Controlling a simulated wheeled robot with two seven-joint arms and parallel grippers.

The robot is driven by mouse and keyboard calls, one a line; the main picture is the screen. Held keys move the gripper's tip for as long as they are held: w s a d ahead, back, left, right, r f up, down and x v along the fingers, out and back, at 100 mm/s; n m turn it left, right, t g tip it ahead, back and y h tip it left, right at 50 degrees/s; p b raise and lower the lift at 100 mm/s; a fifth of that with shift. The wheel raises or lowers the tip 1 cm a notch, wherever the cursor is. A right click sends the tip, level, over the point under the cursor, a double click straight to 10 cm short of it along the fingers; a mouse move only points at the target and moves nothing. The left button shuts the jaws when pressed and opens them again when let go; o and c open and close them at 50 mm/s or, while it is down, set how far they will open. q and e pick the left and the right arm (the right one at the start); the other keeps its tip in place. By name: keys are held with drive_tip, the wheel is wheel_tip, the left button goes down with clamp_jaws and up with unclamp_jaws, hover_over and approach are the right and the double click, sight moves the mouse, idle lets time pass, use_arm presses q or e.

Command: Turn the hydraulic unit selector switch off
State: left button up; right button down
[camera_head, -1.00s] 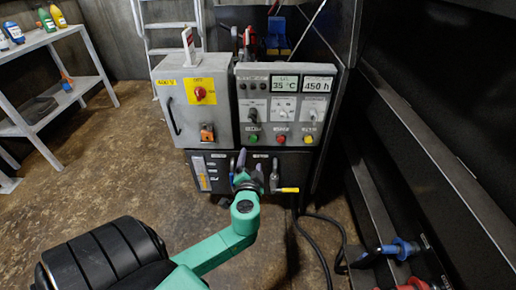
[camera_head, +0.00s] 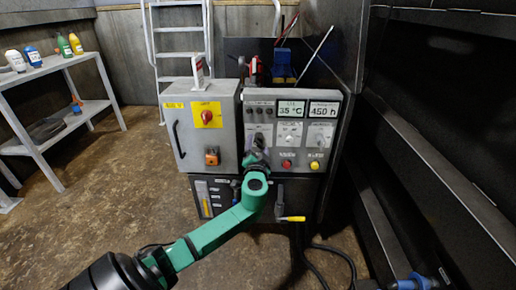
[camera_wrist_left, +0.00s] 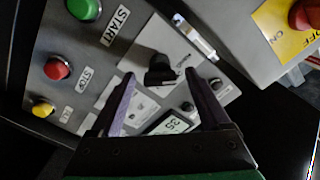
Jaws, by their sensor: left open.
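A control panel (camera_head: 275,102) with displays, selector knobs and buttons faces me. In the left wrist view a black selector knob (camera_wrist_left: 160,68) sits on a white plate (camera_wrist_left: 182,50); its label is too small to read. My left gripper (camera_head: 259,143) is in front of the panel's left selector in the head view and partly hides it. In the wrist view its fingers stand open on either side of the knob, without visibly closing on it. Another selector (camera_head: 290,133) is to the right. My right gripper is not in view.
A grey cabinet (camera_head: 207,133) with a red rotary switch (camera_head: 206,117) adjoins the panel on the left. Red (camera_head: 287,164) and yellow (camera_head: 314,165) buttons lie below the selectors. A green button (camera_wrist_left: 84,8) shows in the wrist view. A yellow-handled valve (camera_head: 292,218) is lower.

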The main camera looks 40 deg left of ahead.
use_arm(q)
clamp_jaws()
drive_tip(key=shift+m, duration=1.3)
drive_tip(key=shift+m+p, duration=0.4)
drive_tip(key=shift+m, duration=0.5)
drive_tip(key=shift+m+p, duration=0.6)
drive_tip(key=shift+m, duration=1.7)
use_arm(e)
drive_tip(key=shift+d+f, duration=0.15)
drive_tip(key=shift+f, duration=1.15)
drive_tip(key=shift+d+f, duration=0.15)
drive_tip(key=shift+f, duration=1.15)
use_arm(q)
drive_tip(key=shift+f, duration=0.1)
